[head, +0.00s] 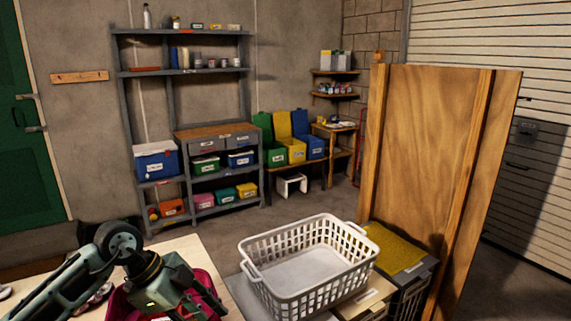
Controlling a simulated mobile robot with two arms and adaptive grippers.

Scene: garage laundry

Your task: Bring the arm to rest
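My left arm comes in from the lower left, bent at a dark round joint. My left gripper (168,289) points down over a dark red container or cloth (207,290) on a pale wooden table top (195,248). Its fingertips are hidden, so I cannot tell whether it is open or shut. My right arm and gripper are not in view.
An empty white laundry basket (262,289) stands right of the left gripper. A yellow cloth (395,247) lies behind it, beside a tall wooden panel (425,150). Grey shelves (183,75) stand at the back wall. Floor between is mostly clear.

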